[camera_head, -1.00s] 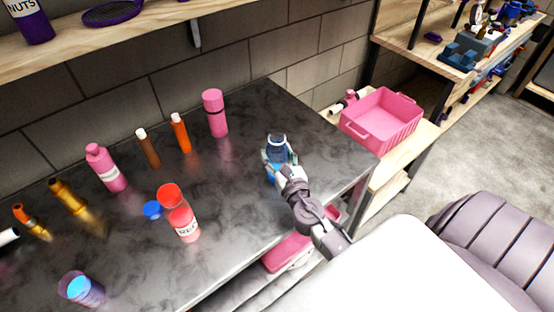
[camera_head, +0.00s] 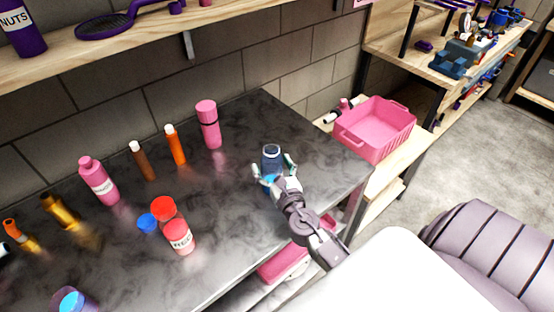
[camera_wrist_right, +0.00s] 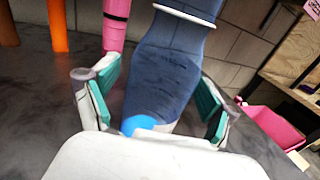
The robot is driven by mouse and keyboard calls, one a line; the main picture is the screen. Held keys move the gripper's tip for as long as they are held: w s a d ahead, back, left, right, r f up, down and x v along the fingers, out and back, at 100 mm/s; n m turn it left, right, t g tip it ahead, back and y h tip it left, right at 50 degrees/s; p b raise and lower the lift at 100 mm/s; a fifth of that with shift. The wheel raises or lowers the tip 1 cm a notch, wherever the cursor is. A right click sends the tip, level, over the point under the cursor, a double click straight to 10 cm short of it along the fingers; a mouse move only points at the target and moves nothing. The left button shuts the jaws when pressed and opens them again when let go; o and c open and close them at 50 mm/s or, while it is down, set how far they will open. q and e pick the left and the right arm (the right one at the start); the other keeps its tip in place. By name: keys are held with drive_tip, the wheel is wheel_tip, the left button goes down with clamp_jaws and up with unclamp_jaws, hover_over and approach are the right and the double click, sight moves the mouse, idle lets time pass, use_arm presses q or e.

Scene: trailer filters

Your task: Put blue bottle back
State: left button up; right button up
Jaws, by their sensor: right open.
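The blue bottle (camera_head: 271,157) is dark blue and stands upright on the dark worktop, towards its right end. My right gripper (camera_head: 274,173) is at the bottle, with its fingers open on either side of it. In the right wrist view the bottle (camera_wrist_right: 170,70) rises between the two teal-padded fingers of the right gripper (camera_wrist_right: 160,105). Gaps show between the pads and the bottle. The bottle's base is partly hidden by my gripper. My left gripper is in neither view.
A pink flask (camera_head: 208,125), an orange tube (camera_head: 175,145), a brown tube (camera_head: 142,160) and a pink bottle (camera_head: 98,181) stand left of the bottle. Red containers (camera_head: 179,236) stand nearer the front. A pink crate (camera_head: 376,128) sits beyond the worktop's right end. Worktop around the bottle is clear.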

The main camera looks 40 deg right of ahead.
drive_tip(key=b+v, duration=0.3)
drive_tip(key=v, duration=0.9)
drive_tip(key=shift+b, duration=0.4)
drive_tip(key=shift+r, duration=0.15)
